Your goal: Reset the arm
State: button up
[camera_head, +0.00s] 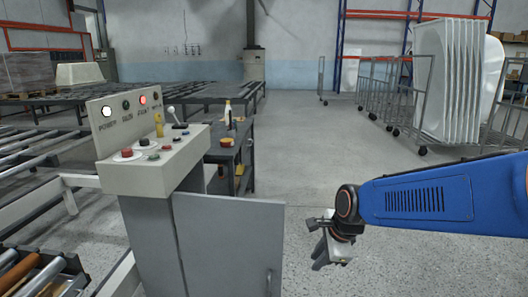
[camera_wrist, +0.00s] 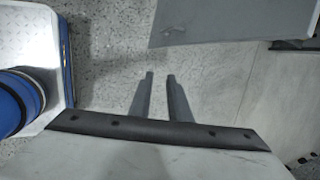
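My blue arm (camera_head: 425,200) reaches in from the right of the head view, bent at the wrist. My gripper (camera_head: 328,262) hangs below the wrist joint, pointing down over the bare floor, to the right of the console's grey door. In the wrist view, my gripper (camera_wrist: 161,76) shows two slim fingers with a gap between them and floor visible through it. Nothing is held and the fingertips touch nothing.
The control console (camera_head: 150,180) with lit lamps and buttons stands left, its grey door (camera_head: 230,245) swung out near my gripper. A dark workbench (camera_head: 230,150) with bottles stands behind it. Roller conveyors (camera_head: 40,150) fill the left. White tub shells (camera_head: 460,80) stand on carts. Middle floor is clear.

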jog(key=s+d+r+n+h, duration=0.1)
jog(key=s+d+r+n, duration=0.1)
jog(key=s+d+n, duration=0.5)
jog(key=s+d+r+n+t+h, duration=0.1)
jog(key=s+d+r+n, duration=0.2)
jog(key=s+d+n, duration=0.3)
jog(key=s+n, duration=0.5)
jog(key=s, duration=0.1)
jog(key=shift+s+d+r+h, duration=0.15)
jog(key=shift+d+r+h, duration=0.15)
jog(key=shift+d, duration=0.1)
